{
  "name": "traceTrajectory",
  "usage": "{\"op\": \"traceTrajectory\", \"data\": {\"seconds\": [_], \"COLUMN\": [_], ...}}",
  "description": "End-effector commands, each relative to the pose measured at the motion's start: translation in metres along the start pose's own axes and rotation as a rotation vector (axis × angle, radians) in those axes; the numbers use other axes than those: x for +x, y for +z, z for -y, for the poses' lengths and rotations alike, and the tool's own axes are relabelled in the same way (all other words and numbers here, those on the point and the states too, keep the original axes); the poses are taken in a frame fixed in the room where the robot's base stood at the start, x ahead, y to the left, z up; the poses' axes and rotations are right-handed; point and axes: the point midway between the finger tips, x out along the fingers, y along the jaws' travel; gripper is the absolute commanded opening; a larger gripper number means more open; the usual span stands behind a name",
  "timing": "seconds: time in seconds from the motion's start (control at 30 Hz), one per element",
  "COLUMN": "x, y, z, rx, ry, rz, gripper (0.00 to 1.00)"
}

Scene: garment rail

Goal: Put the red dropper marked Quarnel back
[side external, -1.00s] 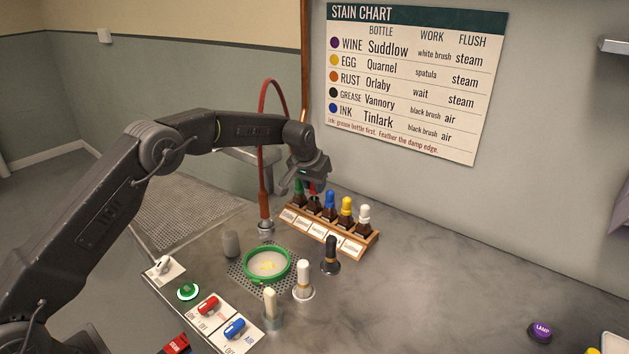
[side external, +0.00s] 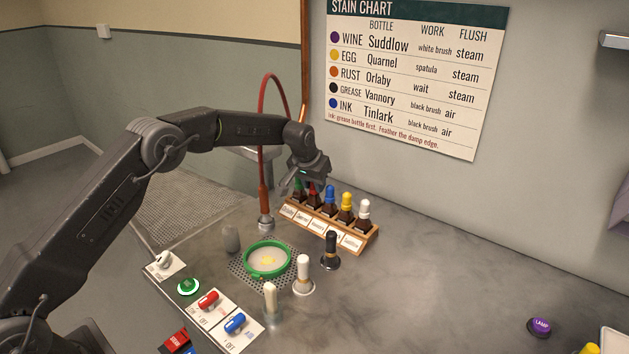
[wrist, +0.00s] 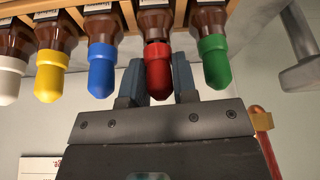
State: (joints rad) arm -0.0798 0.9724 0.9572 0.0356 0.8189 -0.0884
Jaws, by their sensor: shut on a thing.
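The red dropper (wrist: 158,72) is between my gripper's (wrist: 158,88) two fingers in the wrist view. My gripper is shut on its red cap. The dropper is lined up over its brown bottle (wrist: 155,22), at the neck; I cannot tell whether it is fully seated. In the side view my gripper (side external: 302,184) is at the left part of the wooden rack (side external: 345,254), and the red cap (side external: 313,189) shows partly beside it. The label fronting this bottle is too small to read.
Green (wrist: 216,62) and blue (wrist: 102,70) droppers stand close on either side of the fingers. Yellow (side external: 346,200) and white (side external: 363,208) ones stand further right. A red hose (side external: 263,190) hangs left of the rack. A black-topped brush (side external: 331,250) stands in front.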

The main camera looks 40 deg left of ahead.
Motion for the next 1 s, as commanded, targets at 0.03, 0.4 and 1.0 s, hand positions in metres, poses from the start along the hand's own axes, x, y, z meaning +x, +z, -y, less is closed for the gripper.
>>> {"op": "traceTrajectory", "data": {"seconds": [0.03, 0.4, 1.0], "x": [0.001, 0.001, 0.0009], "y": [0.0004, 0.0003, 0.0003], "z": [0.0, 0.0, 0.0], "rx": [0.0, 0.0, 0.0], "ry": [0.0, 0.0, 0.0], "rz": [0.0, -0.001, -0.001], "gripper": [0.05, 0.3, 0.56]}}
